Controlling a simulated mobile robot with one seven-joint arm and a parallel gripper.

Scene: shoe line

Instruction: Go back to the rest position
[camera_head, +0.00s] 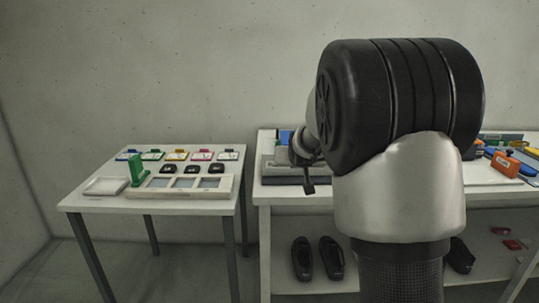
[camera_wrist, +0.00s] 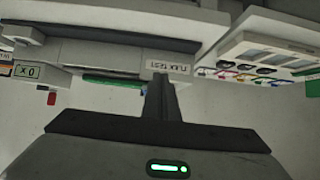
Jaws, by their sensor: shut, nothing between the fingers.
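A grey device with a "FLEX TEST" label (camera_wrist: 168,68) appears upside down just beyond the fingers. I cannot tell whether the fingers touch it. The grey device (camera_head: 283,160) also shows in the head view on the right table.
The left table (camera_head: 80,205) holds a green upright tool (camera_head: 136,170), a white tray (camera_head: 105,186), a compartmented tray (camera_head: 229,184) and coloured cards. Black shoes (camera_head: 331,258) stand on the right table's lower shelf. An orange device (camera_head: 506,164) sits at right. A floor gap separates the tables.

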